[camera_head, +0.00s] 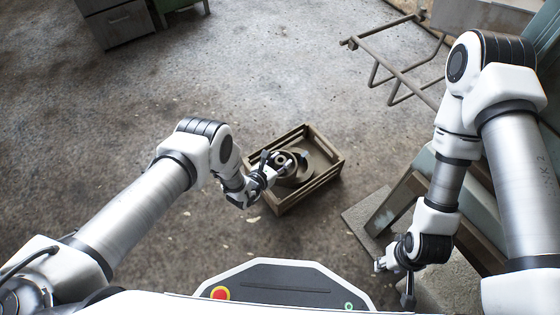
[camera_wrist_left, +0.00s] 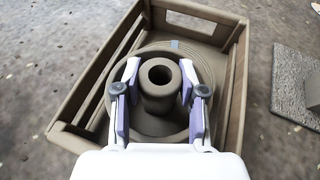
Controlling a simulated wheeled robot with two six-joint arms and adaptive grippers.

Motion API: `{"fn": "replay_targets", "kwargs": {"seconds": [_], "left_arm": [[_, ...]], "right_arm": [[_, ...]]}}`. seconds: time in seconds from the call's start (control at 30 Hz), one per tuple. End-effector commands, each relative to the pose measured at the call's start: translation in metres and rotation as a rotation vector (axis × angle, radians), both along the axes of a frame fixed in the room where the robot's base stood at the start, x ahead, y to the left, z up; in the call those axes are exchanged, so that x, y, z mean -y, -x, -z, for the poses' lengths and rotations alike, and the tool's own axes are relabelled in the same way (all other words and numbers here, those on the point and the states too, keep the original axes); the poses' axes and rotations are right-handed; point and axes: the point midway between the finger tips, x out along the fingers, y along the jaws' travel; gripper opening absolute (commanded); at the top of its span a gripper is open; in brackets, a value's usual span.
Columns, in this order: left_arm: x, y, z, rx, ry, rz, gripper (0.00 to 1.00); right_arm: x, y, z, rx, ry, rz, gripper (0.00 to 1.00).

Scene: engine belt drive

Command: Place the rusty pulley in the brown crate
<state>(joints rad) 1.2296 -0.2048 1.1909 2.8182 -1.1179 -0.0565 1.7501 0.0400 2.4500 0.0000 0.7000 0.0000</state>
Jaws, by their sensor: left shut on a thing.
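The rusty pulley (camera_head: 296,173) is a brown-grey wheel with a raised hollow hub. My left gripper (camera_head: 275,163) is shut on this hub. In the left wrist view, the two fingers (camera_wrist_left: 160,68) press on either side of the hub of the pulley (camera_wrist_left: 158,100), with the wide disc around and below them. The brown crate (camera_head: 313,187) is a slatted wooden box on the floor. The pulley is within its outline in both views; whether it touches the bottom is hidden. The crate wall (camera_wrist_left: 237,95) surrounds it in the wrist view. My right gripper (camera_head: 394,281) hangs at lower right, away from the crate.
A grey slab (camera_head: 365,215) and a wooden-legged stand (camera_head: 400,200) are right of the crate. A metal frame (camera_head: 390,50) stands at upper right. The floor left of the crate is clear.

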Motion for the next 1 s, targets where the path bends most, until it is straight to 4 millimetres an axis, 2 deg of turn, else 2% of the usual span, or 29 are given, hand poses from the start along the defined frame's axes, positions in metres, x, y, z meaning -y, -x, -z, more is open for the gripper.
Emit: {"fn": "replay_targets", "kwargs": {"seconds": [0.17,0.2,0.23,0.53,0.67,1.0], "left_arm": [[0.0,-0.001,0.004,0.005,0.002,0.0,0.0],[0.0,0.0,0.005,0.0,0.0,0.0,0.54],[0.0,0.0,0.005,0.0,0.0,0.0,0.65],[0.0,0.0,0.004,0.0,0.0,0.0,0.65],[-0.001,0.002,-0.008,-0.001,-0.001,0.0,0.65],[-0.042,0.069,-0.041,-0.004,-0.001,-0.002,0.65]], "right_arm": [[0.0,0.0,0.004,0.0,0.0,0.0,0.4],[0.0,0.0,0.003,0.0,0.0,0.0,0.4],[0.0,0.0,0.003,0.0,0.0,0.0,0.4],[0.0,0.0,0.002,0.0,0.0,0.0,0.4],[0.0,0.0,-0.007,0.0,0.0,0.0,0.4],[0.0,0.0,-0.053,0.0,0.0,0.0,0.4]]}}
